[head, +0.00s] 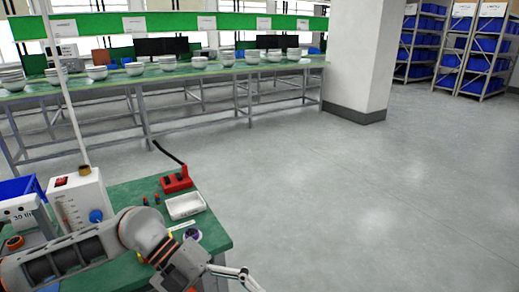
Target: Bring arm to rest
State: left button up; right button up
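My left arm (75,257) comes in from the left and reaches across the near edge of the green-topped bench (130,190). My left gripper (246,275) hangs just past the bench's front right corner, over the floor. It is cut off by the lower picture edge, so whether its fingers are apart is unclear. I see nothing held in the part that shows. My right arm and gripper are not in view.
The bench holds a white box unit (80,205), a red holder (176,181), a white tray (185,206) and a blue bin (22,188). A long table (160,75) with bowls stands behind. A pillar (358,55) and shelves (487,50) stand farther back. The right floor is clear.

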pick_arm(q)
jog(key=s+d+r+n+h, duration=0.2)
jog(key=d+r+h, duration=0.3)
jog(key=d+h, duration=0.3)
jog(key=w+d+r+n+t+h, duration=0.1)
jog(key=w+r+n+t+h, duration=0.25)
jog(key=n+t, duration=0.3)
jog(key=w+a+f+n+t+y, duration=0.75)
jog(key=a+f+n+t, duration=0.2)
jog(key=n+t, duration=0.4)
jog(key=s+a+f+n+g+y, duration=0.1)
jog(key=s+a+f+n+y, duration=0.2)
jog(key=f, duration=0.4)
jog(key=s+a+f+n+y, duration=0.1)
jog(key=a+f+n+y, duration=0.2)
jog(key=a+f+y, duration=0.35)
jog(key=s+a+f+n+g+y, duration=0.1)
jog(key=s+a+f+n+g, duration=0.2)
jog(key=s+f, duration=0.7)
notch_tip(320, 180, down, 4)
jog(key=shift+s+a+f+g+y, duration=0.1)
jog(key=shift+s+a+g+y, duration=0.4)
jog(key=shift+a, duration=0.6)
